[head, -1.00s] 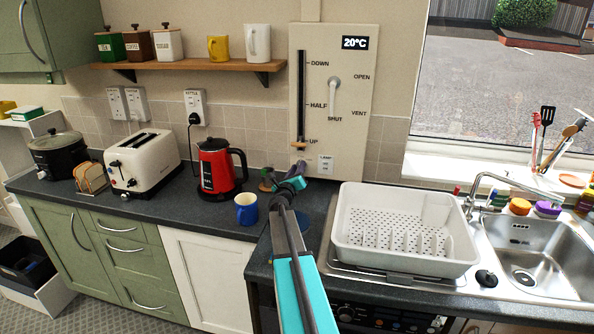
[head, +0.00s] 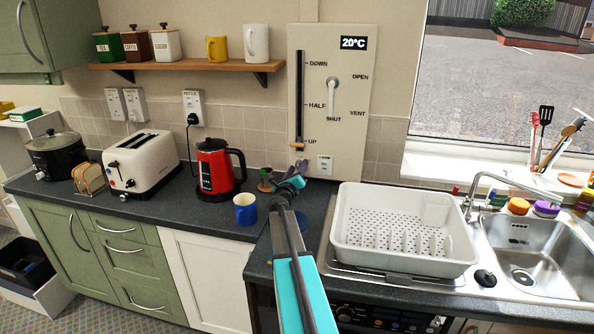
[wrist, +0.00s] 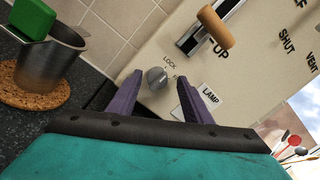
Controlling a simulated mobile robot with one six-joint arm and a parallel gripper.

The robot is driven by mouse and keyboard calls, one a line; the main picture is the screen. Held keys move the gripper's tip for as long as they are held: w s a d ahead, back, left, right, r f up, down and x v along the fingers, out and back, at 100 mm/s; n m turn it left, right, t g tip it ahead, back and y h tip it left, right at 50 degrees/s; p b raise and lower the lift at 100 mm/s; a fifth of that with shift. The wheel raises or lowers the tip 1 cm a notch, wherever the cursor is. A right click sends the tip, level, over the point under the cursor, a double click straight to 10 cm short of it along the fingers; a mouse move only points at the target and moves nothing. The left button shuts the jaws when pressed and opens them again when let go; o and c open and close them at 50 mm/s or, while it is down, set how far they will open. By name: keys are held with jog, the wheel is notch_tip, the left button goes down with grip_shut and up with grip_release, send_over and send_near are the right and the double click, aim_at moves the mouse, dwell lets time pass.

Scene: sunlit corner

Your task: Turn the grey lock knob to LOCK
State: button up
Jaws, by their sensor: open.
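The small round grey lock knob (wrist: 157,78) is on the cream wall panel (wrist: 170,35), with the word LOCK printed just above it. A second word to its right is partly hidden by a finger. In the wrist view, my gripper (wrist: 159,79) is open, with one purple finger on each side of the knob in the picture. I cannot tell whether the fingers touch it, nor which way it is turned. In the head view, my gripper (head: 298,170) is at the panel's lower left, and the knob cannot be made out.
A wooden slider handle (wrist: 215,27) sits above the knob near UP. A LAMP plate (wrist: 211,97) is to its right. A metal cup (wrist: 50,55) stands on a cork mat at left. The red kettle (head: 214,170), blue mug (head: 245,209) and dish rack (head: 400,258) are on the counter.

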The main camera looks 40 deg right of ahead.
jog(key=shift+a+f, duration=0.1)
jog(key=shift+b+v, duration=0.35)
jog(key=shift+v, duration=0.65)
jog(key=shift+b+v, duration=1.35)
jog(key=shift+v, duration=3.85)
jog(key=shift+s+a, duration=0.3)
jog(key=shift+a, duration=0.25)
